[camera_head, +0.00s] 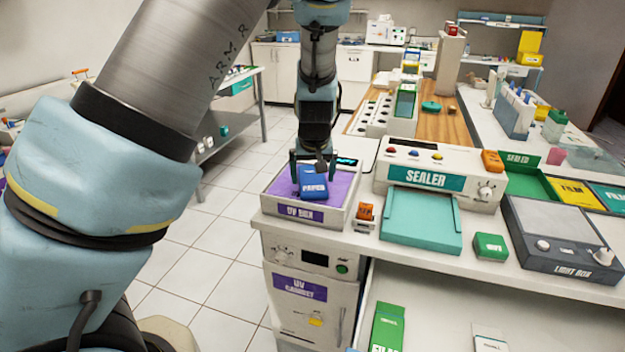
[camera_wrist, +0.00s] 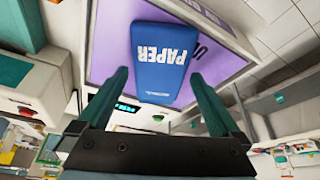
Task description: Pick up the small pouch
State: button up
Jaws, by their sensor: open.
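A small blue pouch marked PAPER (camera_head: 313,185) lies on the purple bed of the UV box (camera_head: 304,212). In the wrist view the pouch (camera_wrist: 160,62) fills the middle, with its lettering upside down. My gripper (camera_head: 314,167) points down at the UV box, right at the pouch's far end. In the wrist view my gripper (camera_wrist: 158,76) has its two green fingers apart, and the pouch shows between and beyond the tips. Nothing is clamped in it. I cannot tell whether a finger touches the pouch.
The sealer (camera_head: 440,175) with its teal plate (camera_head: 421,222) stands right of the UV box. A small orange item (camera_head: 365,211) sits close to the box's right side. A light box (camera_head: 560,235) is farther right. Open floor lies left of the bench.

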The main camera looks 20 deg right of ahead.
jog(key=shift+w+d+f, duration=0.1)
jog(key=shift+w+f, duration=0.15)
jog(key=shift+f, duration=0.35)
jog(key=c, duration=1.1)
